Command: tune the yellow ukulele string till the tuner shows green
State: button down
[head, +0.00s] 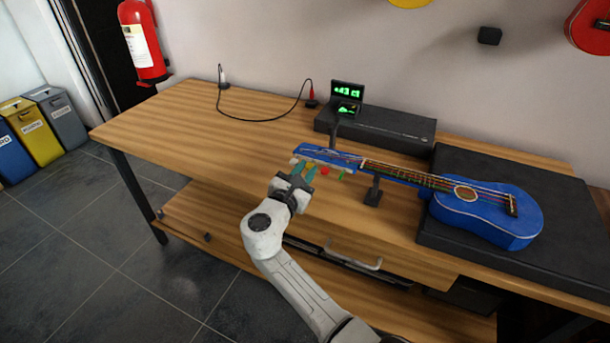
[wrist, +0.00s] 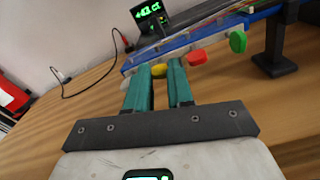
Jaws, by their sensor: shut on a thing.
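The blue ukulele (head: 488,212) lies with its headstock (head: 325,154) towards the left, and its neck rests on a black stand (head: 374,192). My gripper (head: 303,170) is at the headstock's front edge. In the wrist view, its teal fingers (wrist: 159,82) are shut on the yellow tuning peg (wrist: 159,71). The red peg (wrist: 195,57) and green peg (wrist: 238,41) are to the right of the fingers, and a whitish peg (wrist: 127,79) is to the left. The tuner (head: 347,91) behind the headstock shows green characters on a dark screen, too blurred to read surely.
A black case (head: 385,132) lies behind the neck, and a black mat (head: 575,210) is under the ukulele's body. A black cable (head: 258,120) with a red plug (head: 311,97) runs along the back. The wooden bench (head: 190,125) is clear at the left.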

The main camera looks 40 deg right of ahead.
jog(key=m+b, duration=0.1)
jog(key=m, duration=0.1)
jog(key=m+b, duration=0.1)
jog(key=shift+f+m+b, duration=0.25)
jog(key=shift+m+b, duration=0.05)
jog(key=shift+m, duration=0.1)
jog(key=m+b, duration=0.3)
jog(key=shift+m, duration=0.3)
jog(key=m+b, duration=0.5)
jog(key=m, duration=0.1)
jog(key=shift+f+b, duration=0.1)
jog(key=shift+b, duration=0.3)
jog(key=m+b, duration=0.6)
jog(key=shift+f+m, duration=0.1)
jog(key=shift+m, duration=0.3)
jog(key=m+b, duration=0.3)
jog(key=shift+b, duration=0.3)
jog(key=shift+r+m+b, duration=0.2)
jog(key=shift+m+b, duration=0.8)
jog(key=shift+m, duration=0.2)
